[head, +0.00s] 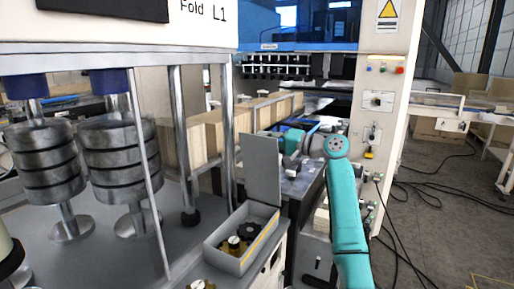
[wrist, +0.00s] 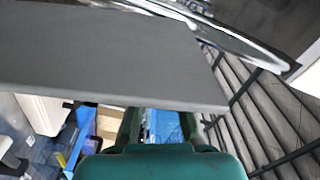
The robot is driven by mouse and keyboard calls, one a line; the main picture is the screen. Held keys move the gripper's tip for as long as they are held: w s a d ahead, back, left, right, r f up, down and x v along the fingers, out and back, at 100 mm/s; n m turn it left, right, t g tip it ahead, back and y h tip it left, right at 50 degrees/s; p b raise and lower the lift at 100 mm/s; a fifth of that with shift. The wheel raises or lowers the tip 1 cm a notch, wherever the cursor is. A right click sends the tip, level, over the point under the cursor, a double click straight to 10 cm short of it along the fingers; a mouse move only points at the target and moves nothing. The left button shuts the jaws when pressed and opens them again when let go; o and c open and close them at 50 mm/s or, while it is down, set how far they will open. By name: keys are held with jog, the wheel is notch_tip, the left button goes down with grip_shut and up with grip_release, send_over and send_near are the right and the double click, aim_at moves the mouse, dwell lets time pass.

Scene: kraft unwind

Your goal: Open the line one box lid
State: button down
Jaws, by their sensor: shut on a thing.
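The line one box (head: 212,257) is a small grey open-topped box with a yellow stripe along its front edge, on the machine's ledge. Its grey lid (head: 262,172) stands up, roughly upright, along the box's back edge. Dark and brass-coloured knobs (head: 235,243) show inside the box. My gripper (head: 283,140) is at the upper right edge of the lid, its fingertips partly hidden by the lid. In the wrist view the lid (wrist: 110,55) is a broad grey panel across the top, its edge at my gripper's fingers (wrist: 158,122). My gripper is shut on the lid.
Metal posts (head: 184,140) and stacked steel discs (head: 120,160) stand left of the box. A white control cabinet (head: 384,110) with switches stands right of my gripper. Black cables (head: 425,190) lie on the floor at right, where there is open floor.

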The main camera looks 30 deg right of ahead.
jog(key=shift+w+d+f+m, duration=0.1)
jog(key=shift+w+d+m, duration=0.45)
jog(key=shift+d, duration=0.25)
jog(key=shift+w+d+m, duration=0.45)
jog(key=shift+w+d, duration=0.15)
jog(key=shift+d, duration=0.2)
jog(key=c, duration=1.2)
grip_release()
jog(key=shift+s, duration=0.1)
jog(key=v, duration=1.1)
jog(key=shift+s+d, duration=0.25)
jog(key=shift+s, duration=0.05)
